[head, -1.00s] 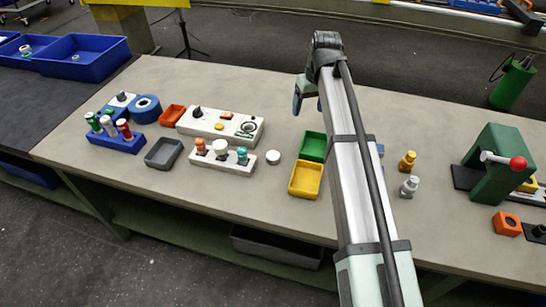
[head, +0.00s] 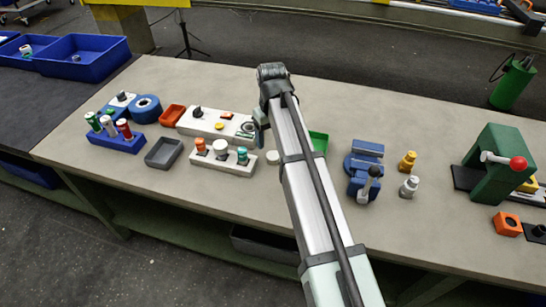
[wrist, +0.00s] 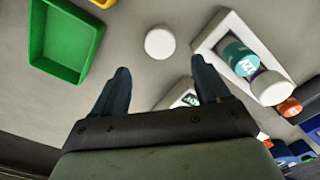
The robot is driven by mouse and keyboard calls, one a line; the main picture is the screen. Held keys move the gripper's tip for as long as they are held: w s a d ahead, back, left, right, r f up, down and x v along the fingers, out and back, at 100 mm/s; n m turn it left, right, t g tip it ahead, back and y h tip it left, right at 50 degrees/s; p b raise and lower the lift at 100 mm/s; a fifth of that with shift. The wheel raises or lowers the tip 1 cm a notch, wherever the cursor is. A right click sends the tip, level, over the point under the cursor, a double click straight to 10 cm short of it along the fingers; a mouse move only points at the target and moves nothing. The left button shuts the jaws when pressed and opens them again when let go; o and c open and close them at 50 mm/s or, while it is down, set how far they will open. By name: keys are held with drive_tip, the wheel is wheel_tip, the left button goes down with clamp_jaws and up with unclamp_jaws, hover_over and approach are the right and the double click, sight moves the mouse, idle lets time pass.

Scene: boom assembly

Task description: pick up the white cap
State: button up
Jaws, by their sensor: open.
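A round white cap (wrist: 160,42) lies flat on the bench in the wrist view, just beyond and between my fingertips. In the head view the white cap (head: 272,157) is partly hidden by my arm. My gripper (wrist: 160,72) is open and empty, with the cap apart from both fingers. In the head view only part of my gripper (head: 261,130) shows beside the arm. A white holder (head: 232,166) stands left of the cap with orange, white and teal-topped pieces in it.
In the wrist view a green tray (wrist: 42,45) lies left of the cap and the white holder (wrist: 205,42) is close on its right. A grey tray (head: 164,153) and a white control box (head: 212,121) stand further left. A blue vise (head: 362,170) is to the right.

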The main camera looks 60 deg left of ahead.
sight(272, 154)
drive_tip(key=shift+s+d+f, duration=0.1)
drive_tip(key=shift+d+f, duration=0.1)
drive_tip(key=shift+f, duration=1.45)
drive_tip(key=shift+d+f, duration=0.15)
drive_tip(key=shift+f, duration=1.45)
drive_tip(key=c, duration=1.1)
